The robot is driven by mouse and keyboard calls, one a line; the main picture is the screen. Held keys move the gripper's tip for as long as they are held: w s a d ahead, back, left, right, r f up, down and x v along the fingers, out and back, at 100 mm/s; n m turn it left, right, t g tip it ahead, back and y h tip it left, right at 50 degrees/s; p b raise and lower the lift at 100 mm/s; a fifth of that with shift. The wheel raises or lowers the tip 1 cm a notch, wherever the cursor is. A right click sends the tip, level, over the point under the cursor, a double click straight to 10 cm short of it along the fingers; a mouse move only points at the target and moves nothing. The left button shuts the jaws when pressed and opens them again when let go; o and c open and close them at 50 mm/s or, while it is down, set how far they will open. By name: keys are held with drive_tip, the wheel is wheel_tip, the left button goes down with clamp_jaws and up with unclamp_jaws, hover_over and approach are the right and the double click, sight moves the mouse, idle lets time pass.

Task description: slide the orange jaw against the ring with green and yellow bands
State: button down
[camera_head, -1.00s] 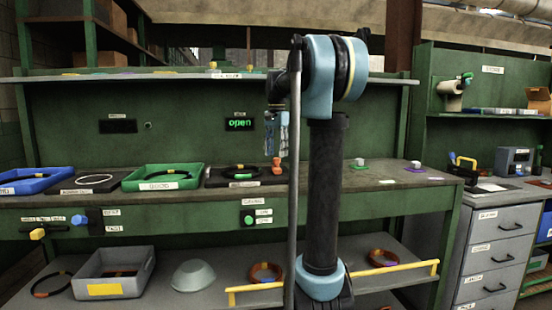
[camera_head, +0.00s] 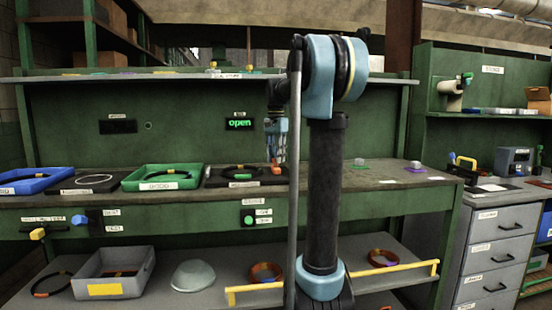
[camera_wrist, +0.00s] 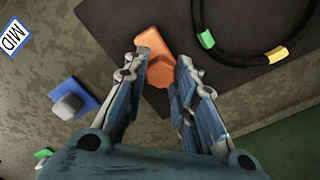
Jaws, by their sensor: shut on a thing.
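The orange jaw (camera_wrist: 156,55) shows between my fingertips in the wrist view, lying at the edge of a dark mat (camera_wrist: 215,85). In the head view the jaw (camera_head: 277,169) is at the right end of the mat. My gripper (camera_wrist: 160,68) is shut on the jaw, with a finger on each side; it also shows in the head view (camera_head: 277,158), pointing down. The black ring (camera_wrist: 238,61) with green and yellow bands lies on the mat, right of the jaw in the wrist view. A gap of bare mat separates the jaw from the ring's green band (camera_wrist: 206,40).
A green tray (camera_head: 163,184) and a blue tray (camera_head: 30,186) stand farther left on the bench. A sign (camera_head: 240,124) reads "open".

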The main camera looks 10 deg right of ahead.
drive_tip(key=shift+w+a, duration=0.1)
drive_tip(key=shift+a, duration=2.7)
drive_tip(key=c, duration=1.3)
unclamp_jaws()
drive_tip(key=shift+r, duration=0.1)
wheel_tip(320, 180, up, 12)
